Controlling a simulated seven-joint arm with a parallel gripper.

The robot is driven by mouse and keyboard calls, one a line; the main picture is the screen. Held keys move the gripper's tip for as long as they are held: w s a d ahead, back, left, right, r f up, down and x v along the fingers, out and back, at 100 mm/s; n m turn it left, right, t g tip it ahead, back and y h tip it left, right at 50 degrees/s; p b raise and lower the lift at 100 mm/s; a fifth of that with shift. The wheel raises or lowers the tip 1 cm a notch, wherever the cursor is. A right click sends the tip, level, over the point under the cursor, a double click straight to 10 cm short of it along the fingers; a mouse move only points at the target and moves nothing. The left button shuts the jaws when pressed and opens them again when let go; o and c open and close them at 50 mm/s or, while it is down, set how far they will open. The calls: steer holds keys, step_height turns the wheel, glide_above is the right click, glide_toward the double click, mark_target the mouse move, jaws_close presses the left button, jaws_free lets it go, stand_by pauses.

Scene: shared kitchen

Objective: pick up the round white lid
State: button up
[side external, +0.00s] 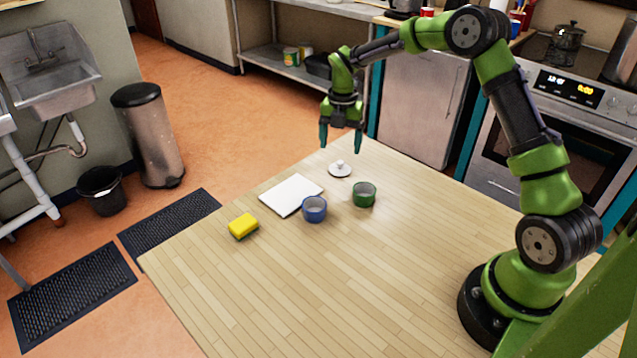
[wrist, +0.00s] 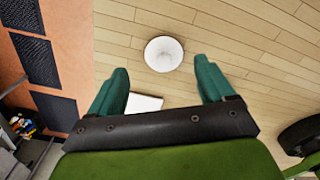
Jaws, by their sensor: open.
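The round white lid (side external: 340,169) with a small knob on top lies on the wooden table, near its far edge. In the wrist view the lid (wrist: 163,54) shows between and beyond my two green fingertips, apart from both. My gripper (side external: 341,150) is open and empty, pointing down above the lid. It also shows in the wrist view (wrist: 160,75), fingers spread wide.
A green cup (side external: 364,195), a blue cup (side external: 314,209), a white square board (side external: 291,195) and a yellow sponge (side external: 243,226) stand near the lid on the table (side external: 330,290). The front of the table is clear. A stove (side external: 550,140) stands beyond it at the right.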

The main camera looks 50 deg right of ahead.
mark_target(340, 162)
steer(key=f, duration=0.3)
steer(key=s+f, duration=0.1)
steer(key=shift+a+f, duration=0.4)
steer(key=shift+w+f, duration=0.1)
steer(key=shift+f, duration=0.3)
steer(key=c, duration=0.9)
